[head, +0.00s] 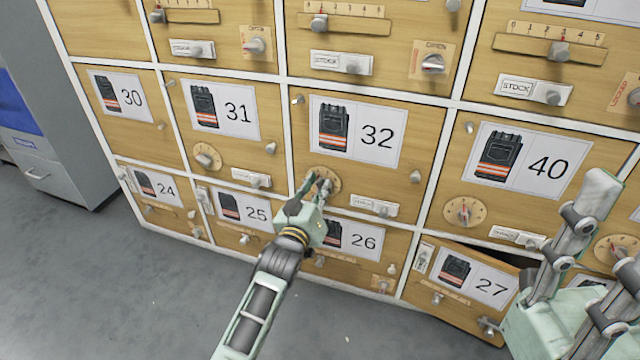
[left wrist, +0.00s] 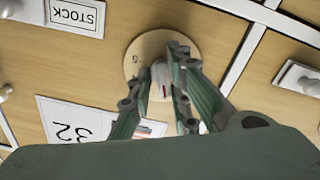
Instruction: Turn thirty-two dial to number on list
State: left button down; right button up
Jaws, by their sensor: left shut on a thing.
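The door marked 32 (head: 408,171) is a wooden panel with a picture of a dark jacket with orange bands. Its round tan dial (head: 333,176) is below the label, at the door's lower left. My left gripper (head: 318,186) is shut on the dial's knob, partly hiding the dial. In the left wrist view, the dial (left wrist: 137,60) and pale knob (left wrist: 160,76) show between the two fingers, with the 32 label upside down. The dial's numbers are too small to read. My right gripper (head: 612,225) is at the lower right, open and empty. I see no list.
Locker doors with round dials, sliders and STOCK plates surround door 32. Door 27 (head: 460,295) at the lower right stands ajar, near my right gripper. A grey cabinet (head: 60,150) stands at the left. The grey floor (head: 130,300) in front is clear.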

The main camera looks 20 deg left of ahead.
pick_arm(q)
jog(key=shift+a+f, duration=0.3)
jog(key=shift+a, duration=0.05)
jog(key=c, duration=2)
grip_release()
jog(key=shift+o, duration=1)
jog(key=shift+a, duration=0.1)
jog(key=shift+d+r, duration=0.15)
jog(key=shift+d, duration=0.05)
jog(key=shift+s, duration=0.1)
jog(key=s, duration=1.1)
jog(key=shift+s+a, duration=0.2)
jog(key=shift+s, duration=0.2)
